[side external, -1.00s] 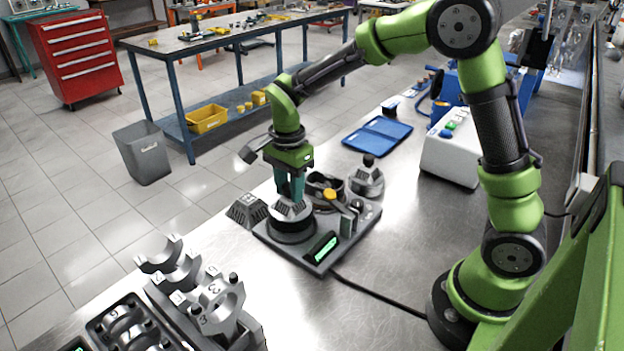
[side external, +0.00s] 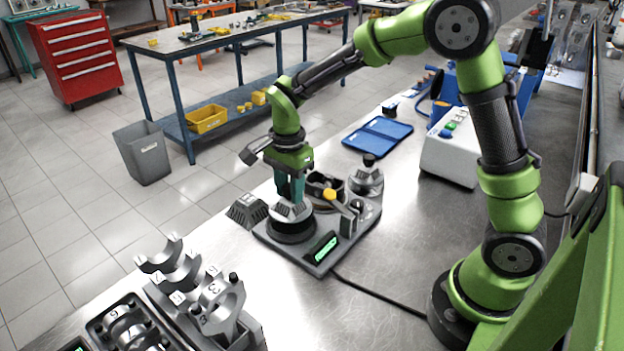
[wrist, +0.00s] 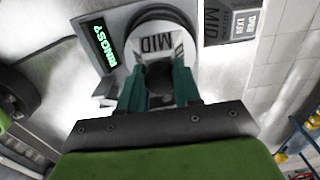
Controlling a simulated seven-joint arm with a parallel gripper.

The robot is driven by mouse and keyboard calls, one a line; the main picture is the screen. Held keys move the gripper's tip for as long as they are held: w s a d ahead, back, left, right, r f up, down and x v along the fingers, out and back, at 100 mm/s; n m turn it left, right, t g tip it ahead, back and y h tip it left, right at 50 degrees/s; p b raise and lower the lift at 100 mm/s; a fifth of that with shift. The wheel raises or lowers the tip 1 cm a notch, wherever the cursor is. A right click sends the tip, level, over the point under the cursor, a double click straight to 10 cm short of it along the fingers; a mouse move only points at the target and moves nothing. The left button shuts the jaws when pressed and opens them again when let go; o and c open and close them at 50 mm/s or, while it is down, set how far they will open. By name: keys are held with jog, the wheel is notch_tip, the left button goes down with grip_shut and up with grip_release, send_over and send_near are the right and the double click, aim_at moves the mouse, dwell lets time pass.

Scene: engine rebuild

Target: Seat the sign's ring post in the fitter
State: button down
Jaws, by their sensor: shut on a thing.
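My gripper (side external: 290,197) points down and is shut on the dark knob of a round grey ring post (side external: 289,213). In the wrist view the post (wrist: 155,42) carries the letters MID on its pale top, between my teal fingers (wrist: 160,88). The post is at a round black holder (side external: 290,232) on a grey station plate (side external: 362,225); whether it is fully down in it I cannot tell. A green-lit display (side external: 322,248) sits on the plate's front edge; in the wrist view it (wrist: 106,44) seems to read RINGS?, upside down.
A grey wedge sign (side external: 247,210) stands left of the plate and shows MID in the wrist view (wrist: 213,22). A yellow-tipped lever (side external: 331,194), a dark cup (side external: 322,183) and another knobbed post (side external: 368,177) are close beside my gripper. Engine caps (side external: 178,270) stand front left.

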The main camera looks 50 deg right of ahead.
jog(key=shift+f, duration=0.55)
dwell(0.6)
dwell(0.4)
jog(key=shift+c, duration=1.5)
grip_release()
jog(key=shift+r, duration=3.1)
